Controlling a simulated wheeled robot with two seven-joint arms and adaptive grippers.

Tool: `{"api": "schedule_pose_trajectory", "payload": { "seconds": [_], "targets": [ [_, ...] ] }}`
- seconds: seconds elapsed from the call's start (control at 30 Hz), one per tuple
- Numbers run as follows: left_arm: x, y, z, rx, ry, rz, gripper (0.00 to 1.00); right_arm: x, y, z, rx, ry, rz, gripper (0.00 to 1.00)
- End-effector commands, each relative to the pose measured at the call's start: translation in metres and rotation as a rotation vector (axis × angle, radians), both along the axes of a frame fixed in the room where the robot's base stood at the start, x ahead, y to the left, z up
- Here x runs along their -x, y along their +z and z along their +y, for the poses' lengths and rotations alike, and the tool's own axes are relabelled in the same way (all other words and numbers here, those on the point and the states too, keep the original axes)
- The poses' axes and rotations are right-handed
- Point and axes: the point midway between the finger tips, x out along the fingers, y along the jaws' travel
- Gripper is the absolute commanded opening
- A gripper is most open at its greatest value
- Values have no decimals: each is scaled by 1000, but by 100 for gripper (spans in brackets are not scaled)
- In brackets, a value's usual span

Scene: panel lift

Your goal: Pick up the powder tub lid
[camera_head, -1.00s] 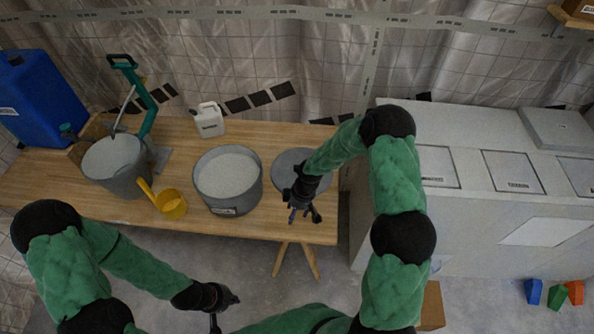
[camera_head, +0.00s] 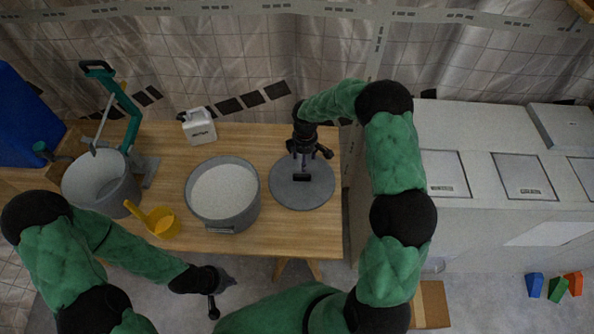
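The powder tub lid (camera_head: 288,197) is a flat grey disc with a dark handle at its middle. It lies on the wooden table in the head view, right of the powder tub (camera_head: 226,222), which is grey, round, uncovered and full of white powder. My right gripper (camera_head: 311,157) is over the far half of the lid, close to the handle, with its fingers spread and nothing between them. Whether it touches the lid I cannot tell. My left gripper (camera_head: 220,292) is in front of the table's near edge, open and empty.
A grey bucket (camera_head: 78,190), a yellow scoop (camera_head: 160,222), a white jug (camera_head: 199,127) and a teal stand (camera_head: 124,105) are on the table (camera_head: 262,240). A white cabinet (camera_head: 470,225) stands to the right. Coloured blocks (camera_head: 557,289) lie on the floor.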

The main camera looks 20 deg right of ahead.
Motion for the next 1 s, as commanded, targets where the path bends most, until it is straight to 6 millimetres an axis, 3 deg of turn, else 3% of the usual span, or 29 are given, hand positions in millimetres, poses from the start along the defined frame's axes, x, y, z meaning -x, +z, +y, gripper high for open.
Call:
{"api": "schedule_pose_trajectory", "payload": {
  "seconds": [0.4,0.63,1.0],
  "targets": [
    [1,-11,0,0,-1,2,0,1,-51,1,-1,0,2,61],
    [1,-13,0,0,0,1,0,0,-65,2,-1,-1,2,61],
    [1,-25,0,0,0,1,0,-2,-108,6,-1,-1,0,61]
  ]
}}
